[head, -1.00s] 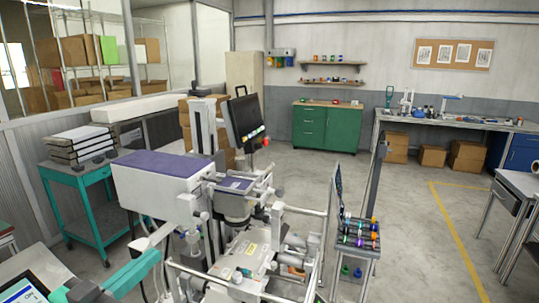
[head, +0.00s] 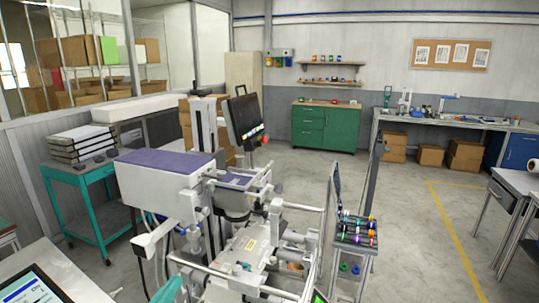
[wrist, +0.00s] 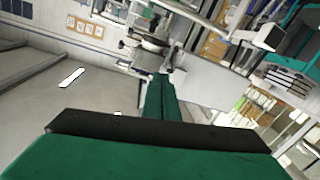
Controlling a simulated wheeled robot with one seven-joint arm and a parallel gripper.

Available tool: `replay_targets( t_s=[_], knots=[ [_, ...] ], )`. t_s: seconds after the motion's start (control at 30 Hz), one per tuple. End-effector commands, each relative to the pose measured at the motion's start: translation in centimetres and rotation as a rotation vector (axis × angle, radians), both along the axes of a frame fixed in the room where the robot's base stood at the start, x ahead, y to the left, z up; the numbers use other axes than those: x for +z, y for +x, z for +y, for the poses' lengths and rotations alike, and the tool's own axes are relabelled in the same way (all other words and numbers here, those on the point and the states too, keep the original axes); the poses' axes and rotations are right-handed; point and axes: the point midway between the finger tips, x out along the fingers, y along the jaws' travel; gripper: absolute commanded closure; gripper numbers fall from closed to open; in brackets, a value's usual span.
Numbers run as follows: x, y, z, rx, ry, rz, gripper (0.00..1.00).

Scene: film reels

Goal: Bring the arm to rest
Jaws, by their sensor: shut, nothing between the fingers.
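My gripper (wrist: 162,98) shows in the wrist view as green fingers pressed together, with nothing between them. A wide green part with a dark edge fills the bottom of that view. The gripper is clear of the machine and shelves seen beyond it. In the head view only a small teal piece of my arm (head: 168,291) shows at the bottom edge, and the gripper itself is out of that picture.
A large white machine with a purple top (head: 165,163) stands close in front. A rack of coloured reels (head: 357,238) is to its right. A teal cart (head: 92,205) is at left, a tablet (head: 35,286) at lower left. Open floor (head: 415,215) lies to the right.

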Motion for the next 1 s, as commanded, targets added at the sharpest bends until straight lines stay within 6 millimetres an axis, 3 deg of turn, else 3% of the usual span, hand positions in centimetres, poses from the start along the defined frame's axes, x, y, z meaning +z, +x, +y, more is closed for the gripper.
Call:
replay_targets(
  t_s=[0.1,0.27,0.47,0.7,1.0],
  knots=[
    [-4.6,0.1,-1.6,0.048,-0.059,0.034,1.00],
    [-9.9,-0.5,-3.5,0.120,-0.111,0.072,1.00],
    [-16.2,-2.7,-6.1,0.203,-0.142,0.121,1.00],
    [-22.4,-7.1,-9.3,0.283,-0.131,0.174,1.00],
    [-27.5,-14.5,-13.2,0.339,-0.059,0.219,1.00]
  ],
)
